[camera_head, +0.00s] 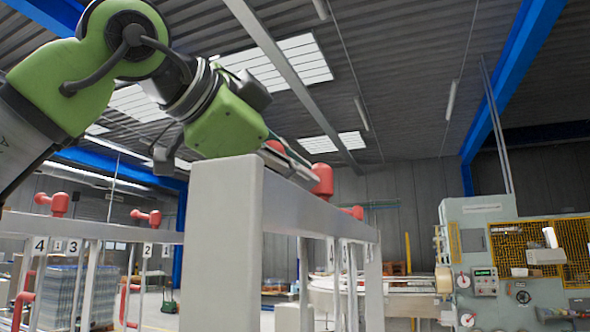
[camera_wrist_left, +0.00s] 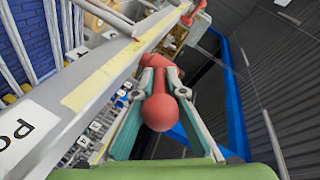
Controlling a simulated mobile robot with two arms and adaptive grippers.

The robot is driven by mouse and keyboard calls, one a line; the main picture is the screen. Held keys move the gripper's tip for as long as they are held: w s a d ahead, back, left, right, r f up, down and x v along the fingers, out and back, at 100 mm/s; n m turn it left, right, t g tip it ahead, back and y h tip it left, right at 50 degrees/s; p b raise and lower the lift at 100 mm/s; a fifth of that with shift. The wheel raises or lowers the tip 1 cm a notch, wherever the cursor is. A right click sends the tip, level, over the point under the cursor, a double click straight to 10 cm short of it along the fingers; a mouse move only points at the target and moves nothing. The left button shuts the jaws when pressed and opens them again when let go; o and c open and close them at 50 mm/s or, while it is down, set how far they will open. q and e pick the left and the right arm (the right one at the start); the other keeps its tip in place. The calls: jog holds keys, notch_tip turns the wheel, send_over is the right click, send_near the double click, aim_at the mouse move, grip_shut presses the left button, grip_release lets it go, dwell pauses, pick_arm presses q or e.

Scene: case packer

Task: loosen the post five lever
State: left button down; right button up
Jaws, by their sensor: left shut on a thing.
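A red lever with a round knob (camera_wrist_left: 159,112) sits on top of a grey beam in the left wrist view. My left gripper (camera_wrist_left: 160,84) is shut on this lever, with one finger on each side of its red arm. In the head view my left gripper (camera_head: 300,168) reaches down over the far side of the beam, and a red lever (camera_head: 322,179) shows at its fingertips. The beam (camera_head: 222,235) hides the lever's lower part. I cannot read a post number five near it. My right gripper is not in view.
Another red lever (camera_head: 355,212) stands further along the beam, and more red levers (camera_head: 59,203) stand on the numbered posts at left. A grey-green machine (camera_head: 470,215) with a yellow guard stands at right. The air above the beam is free.

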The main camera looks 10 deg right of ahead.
pick_arm(q)
jog(key=shift+f, duration=0.15)
jog(key=c, duration=2)
grip_release()
jog(key=shift+c, duration=0.2)
jog(key=v, duration=1.2)
